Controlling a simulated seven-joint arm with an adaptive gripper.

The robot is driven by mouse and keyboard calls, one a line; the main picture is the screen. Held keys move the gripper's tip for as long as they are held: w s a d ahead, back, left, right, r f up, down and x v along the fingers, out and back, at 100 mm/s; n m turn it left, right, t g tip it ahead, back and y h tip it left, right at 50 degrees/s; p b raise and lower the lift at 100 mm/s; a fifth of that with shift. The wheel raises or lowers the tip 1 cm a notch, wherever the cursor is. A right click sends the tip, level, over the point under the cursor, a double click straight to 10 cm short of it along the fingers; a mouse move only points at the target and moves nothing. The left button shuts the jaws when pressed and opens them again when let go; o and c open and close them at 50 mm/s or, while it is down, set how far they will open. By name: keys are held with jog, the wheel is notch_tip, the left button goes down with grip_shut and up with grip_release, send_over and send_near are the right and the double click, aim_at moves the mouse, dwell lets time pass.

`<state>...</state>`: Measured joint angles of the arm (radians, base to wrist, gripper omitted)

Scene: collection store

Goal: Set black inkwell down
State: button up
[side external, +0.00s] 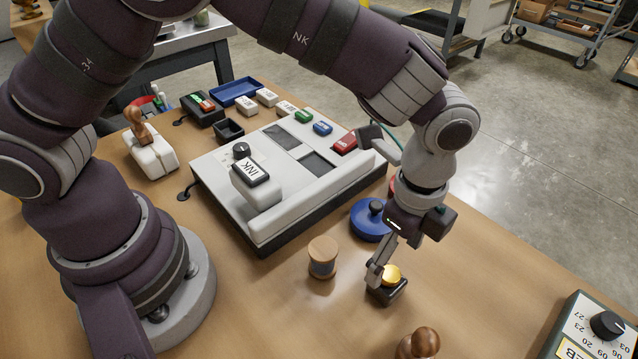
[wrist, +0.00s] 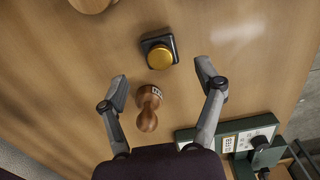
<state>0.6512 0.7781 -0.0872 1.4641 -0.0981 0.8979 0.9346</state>
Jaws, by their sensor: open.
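The black inkwell (side external: 387,292) is a small square black pot with a round gold lid. It stands upright on the wooden table (side external: 290,325), near the front right in the side view. In the wrist view the inkwell (wrist: 160,52) shows whole, just beyond the line between my fingertips, with clear gaps to either side. My gripper (side external: 384,268) is low over it in the side view, and one finger overlaps the pot's left edge there. In the wrist view my gripper (wrist: 162,76) is spread wide and holds nothing.
A wooden-handled stamp (wrist: 148,108) stands close by, below the inkwell in the wrist view. A wooden-lidded jar (side external: 322,257) is left of it, a blue round object (side external: 368,220) behind. A green-cased dial box (side external: 583,335) sits at right. The large grey machine (side external: 285,180) fills the middle.

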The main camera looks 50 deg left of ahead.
aim_at(389, 271)
jog(key=s+a+r+n+t, duration=0.1)
jog(key=a+r+n+t, duration=0.2)
jog(key=a+r+n, duration=0.8)
jog(key=s+a+r+n+t, duration=0.2)
jog(key=s+a+n, duration=0.4)
jog(key=a, duration=0.3)
jog(key=shift+s+r+n+t, duration=0.3)
jog(key=shift+r+n, duration=0.2)
jog(key=shift+r, duration=0.25)
